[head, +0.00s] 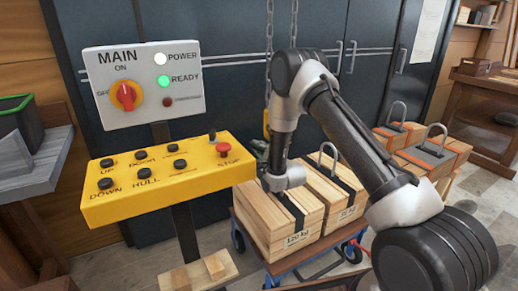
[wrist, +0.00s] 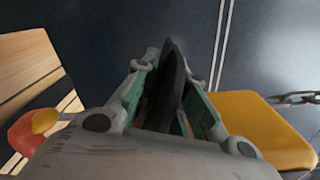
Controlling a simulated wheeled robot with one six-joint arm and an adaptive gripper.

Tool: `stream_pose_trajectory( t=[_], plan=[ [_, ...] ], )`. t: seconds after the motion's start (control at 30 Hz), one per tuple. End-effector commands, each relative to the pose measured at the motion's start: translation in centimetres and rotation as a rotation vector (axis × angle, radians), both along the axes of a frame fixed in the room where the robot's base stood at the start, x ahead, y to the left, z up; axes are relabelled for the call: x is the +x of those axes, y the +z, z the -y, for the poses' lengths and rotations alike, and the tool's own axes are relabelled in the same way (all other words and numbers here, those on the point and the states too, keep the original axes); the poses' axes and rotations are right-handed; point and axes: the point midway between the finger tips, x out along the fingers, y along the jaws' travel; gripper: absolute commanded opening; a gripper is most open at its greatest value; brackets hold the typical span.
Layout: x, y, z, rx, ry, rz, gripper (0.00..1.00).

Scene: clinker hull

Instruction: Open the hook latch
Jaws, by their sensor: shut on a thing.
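A yellow hook block (head: 266,122) hangs on a chain (head: 268,80), mostly hidden behind my arm in the head view. In the wrist view the yellow block (wrist: 262,125) is at the right, with its chain (wrist: 297,98) running off to the right edge. My gripper (wrist: 168,85) is shut on a dark, narrow piece (wrist: 172,75) beside the block. This looks like part of the hook, but I cannot tell whether it is the latch. An orange-red and yellow part (wrist: 32,132) shows at the left. The head view barely shows my fingers.
A yellow control panel (head: 160,178) with a red stop button stands left of my arm, below a MAIN switch box (head: 140,82). Strapped wooden crates (head: 275,222) with a lifting loop sit on a blue cart beneath. More crates (head: 425,148) stand right. Dark cabinets (head: 215,80) close off the back.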

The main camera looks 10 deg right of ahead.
Motion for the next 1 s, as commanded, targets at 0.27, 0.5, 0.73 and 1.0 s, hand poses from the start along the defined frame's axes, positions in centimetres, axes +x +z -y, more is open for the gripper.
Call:
stream_pose_trajectory(
  t=[0.27,0.5,0.73,1.0],
  plan=[
    [0.2,0.5,-0.1,0.000,0.001,0.012,0.29],
    [0.0,0.2,0.0,-0.001,0.000,0.005,0.29],
    [-2.6,0.1,0.9,-0.002,0.001,0.002,0.29],
    [-8.3,0.1,2.7,-0.001,0.000,0.003,0.29]
  ],
)
